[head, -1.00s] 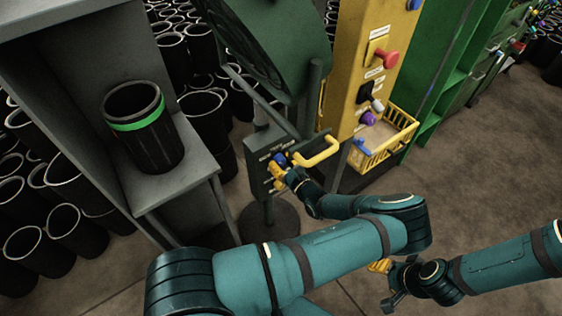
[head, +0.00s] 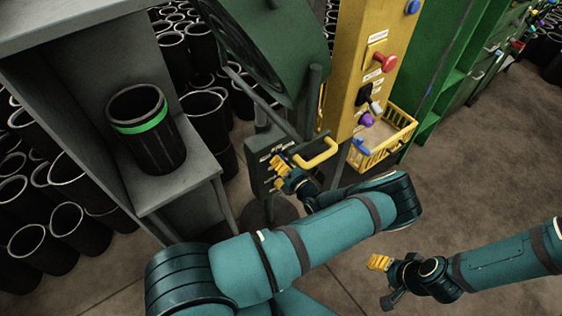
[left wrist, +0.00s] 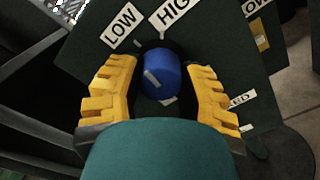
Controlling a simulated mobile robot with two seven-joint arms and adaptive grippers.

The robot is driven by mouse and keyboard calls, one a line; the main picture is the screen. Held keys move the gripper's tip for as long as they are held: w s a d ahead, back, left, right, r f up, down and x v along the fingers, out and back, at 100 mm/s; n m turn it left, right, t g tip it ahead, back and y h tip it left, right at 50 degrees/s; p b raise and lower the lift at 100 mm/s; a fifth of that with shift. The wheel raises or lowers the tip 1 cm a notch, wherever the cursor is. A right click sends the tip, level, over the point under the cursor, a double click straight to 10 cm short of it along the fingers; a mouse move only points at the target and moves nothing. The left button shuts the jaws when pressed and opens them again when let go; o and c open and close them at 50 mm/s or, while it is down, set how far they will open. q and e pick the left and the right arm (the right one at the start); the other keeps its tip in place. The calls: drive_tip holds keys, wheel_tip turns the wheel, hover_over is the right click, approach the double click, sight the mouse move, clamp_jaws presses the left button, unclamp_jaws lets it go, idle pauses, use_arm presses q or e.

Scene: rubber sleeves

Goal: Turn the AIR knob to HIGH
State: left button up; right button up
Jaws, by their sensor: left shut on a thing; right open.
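A blue knob (left wrist: 160,75) sits on a dark green panel between the yellow fingers of my left gripper (left wrist: 162,92) in the left wrist view. The fingers are shut on its sides. A short white line on the knob slants at its left side. LOW (left wrist: 120,26) and HIGH (left wrist: 174,12) labels lie above it; the AIR label cannot be made out. In the head view my left gripper (head: 281,167) is at the front of the panel box (head: 258,150) and hides the knob. My right gripper (head: 380,282) is open and empty, low over the floor.
A yellow handle (head: 322,155) sticks out right beside my left gripper. A yellow column (head: 362,60) with a red button (head: 384,62) and a yellow basket (head: 385,145) stand behind. A black sleeve (head: 147,135) with a green band stands on a grey shelf at left.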

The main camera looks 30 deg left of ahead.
use_arm(q)
drive_tip(key=m, duration=0.4)
drive_tip(key=shift+s, duration=0.1)
drive_tip(key=shift+a+m, duration=0.1)
drive_tip(key=shift+m, duration=1.6)
drive_tip(key=o, duration=1.2)
drive_tip(key=shift+o, duration=0.2)
drive_tip(key=v, duration=1.2)
